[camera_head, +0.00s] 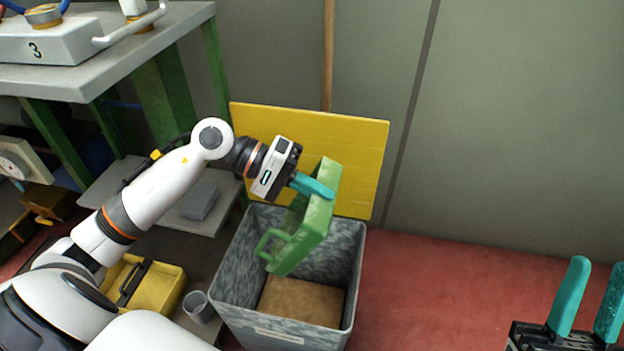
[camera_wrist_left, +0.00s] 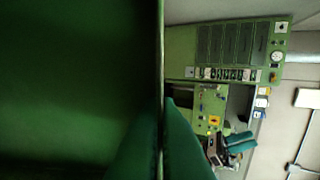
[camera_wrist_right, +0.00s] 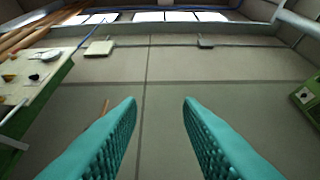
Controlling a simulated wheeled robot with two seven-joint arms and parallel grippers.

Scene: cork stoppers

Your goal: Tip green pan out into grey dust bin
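The green pan (camera_head: 311,225) is tilted steeply on its side over the grey dust bin (camera_head: 349,318) in the head view. Its lower end and a green handle reach down inside the bin's opening. My left gripper (camera_head: 318,187) is shut on the pan's upper wall. In the left wrist view the pan (camera_wrist_left: 75,80) fills the left half, with its rim between the fingers. The bin has a flat brown surface (camera_head: 300,300) at its bottom; I see no loose stoppers. My right gripper (camera_wrist_right: 160,110) is open and empty, far right of the bin.
A yellow board (camera_head: 355,150) stands behind the bin against the wall. A grey workbench (camera_head: 100,60) is at upper left. A yellow container (camera_head: 160,290) and a small grey cup (camera_head: 198,307) are left of the bin. Red floor (camera_head: 440,290) is clear to the right.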

